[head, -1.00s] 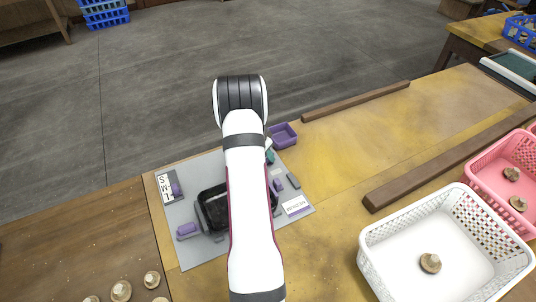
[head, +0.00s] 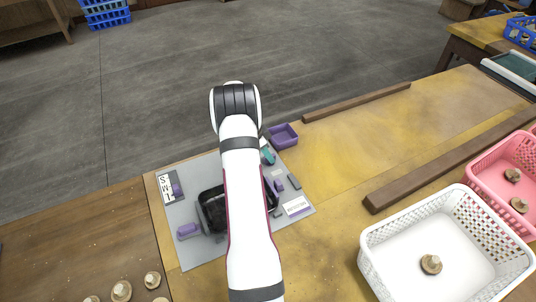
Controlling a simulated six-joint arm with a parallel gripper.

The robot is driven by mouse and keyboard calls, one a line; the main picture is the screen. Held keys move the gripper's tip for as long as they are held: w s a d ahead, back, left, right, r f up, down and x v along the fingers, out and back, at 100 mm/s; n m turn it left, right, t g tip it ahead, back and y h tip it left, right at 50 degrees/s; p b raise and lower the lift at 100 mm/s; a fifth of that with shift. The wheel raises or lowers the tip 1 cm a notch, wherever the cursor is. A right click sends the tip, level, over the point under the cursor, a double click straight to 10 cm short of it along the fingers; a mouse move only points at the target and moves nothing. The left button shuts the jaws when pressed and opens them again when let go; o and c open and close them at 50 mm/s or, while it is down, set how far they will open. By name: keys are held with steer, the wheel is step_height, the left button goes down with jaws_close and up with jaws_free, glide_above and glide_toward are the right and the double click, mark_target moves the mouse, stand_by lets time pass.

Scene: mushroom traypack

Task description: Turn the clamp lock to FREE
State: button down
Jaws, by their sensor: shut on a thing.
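A grey fixture board (head: 200,258) lies on the table, with a black tray (head: 212,210) on it, partly behind my arm. A purple piece (head: 278,185) sits right of my arm beside a dark grey bar (head: 294,181); I cannot tell whether it is the clamp lock. A white label (head: 297,206) is near it, its print too small to read. A teal piece (head: 268,154) shows at the board's upper edge, beside my arm. My arm hides the middle of the board, and my gripper is hidden behind it.
A lettered card (head: 166,188) with a purple marker and a purple block (head: 188,231) are on the board's left. A purple bin (head: 283,136) stands behind. A white basket (head: 448,245) holding a mushroom and a pink basket (head: 500,170) stand right. Wooden rails (head: 355,102) cross the table.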

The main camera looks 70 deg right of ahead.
steer(key=c, duration=0.8)
jaws_free()
steer(key=shift+c, duration=0.2)
steer(key=v, duration=1.5)
steer(key=shift+w+a+r, duration=0.15)
steer(key=shift+a+r, duration=0.1)
steer(key=shift+r, duration=0.05)
